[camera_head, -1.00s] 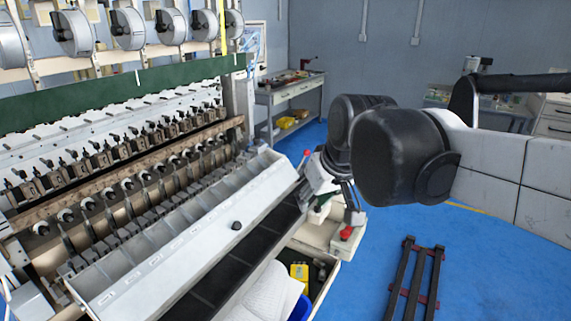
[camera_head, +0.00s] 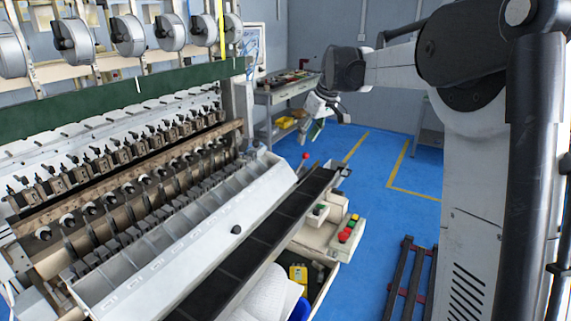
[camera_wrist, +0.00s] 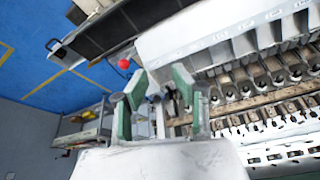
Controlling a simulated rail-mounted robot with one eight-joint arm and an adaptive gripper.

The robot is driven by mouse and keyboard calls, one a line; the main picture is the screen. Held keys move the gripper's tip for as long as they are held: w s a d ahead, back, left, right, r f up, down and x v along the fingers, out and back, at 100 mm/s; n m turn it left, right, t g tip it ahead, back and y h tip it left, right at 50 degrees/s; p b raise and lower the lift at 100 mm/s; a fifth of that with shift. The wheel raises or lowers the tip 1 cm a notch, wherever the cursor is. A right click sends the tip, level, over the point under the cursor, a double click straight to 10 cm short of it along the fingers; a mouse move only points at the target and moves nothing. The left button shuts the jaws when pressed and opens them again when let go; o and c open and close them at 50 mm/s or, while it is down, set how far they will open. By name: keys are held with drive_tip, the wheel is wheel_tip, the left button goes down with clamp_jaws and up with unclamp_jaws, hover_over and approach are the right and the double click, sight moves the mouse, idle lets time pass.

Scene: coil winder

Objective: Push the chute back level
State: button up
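The chute, which I take to be the long pale tray with compartments (camera_head: 196,251), runs along the front of the coil winder. It slants toward the dark belt, with a black knob (camera_head: 236,229) on its front face. I cannot tell its exact tilt. It also shows at the top of the wrist view (camera_wrist: 205,25). My gripper (camera_head: 316,118) is in the air beyond the chute's far right end, apart from it. In the wrist view my gripper (camera_wrist: 158,82) has its green-padded fingers spread with nothing held between them.
A dark belt (camera_head: 262,238) runs along the chute's front. A red-balled lever (camera_head: 305,156) stands near the chute's far end. A control box with coloured buttons (camera_head: 346,234) is right of the belt. A workbench (camera_head: 293,92) stands behind my gripper. Blue floor (camera_head: 385,165) is open to the right.

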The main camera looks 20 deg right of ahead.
drive_tip(key=n, duration=0.2)
approach(300, 166)
drive_tip(key=shift+g+y, duration=0.3)
drive_tip(key=shift+y, duration=0.1)
drive_tip(key=x, duration=0.3)
drive_tip(key=p+x, duration=0.1)
drive_tip(key=x, duration=0.3)
drive_tip(key=w+d+p+x, duration=0.1)
drive_tip(key=x, duration=0.2)
drive_tip(key=shift+f, duration=0.25)
clamp_jaws()
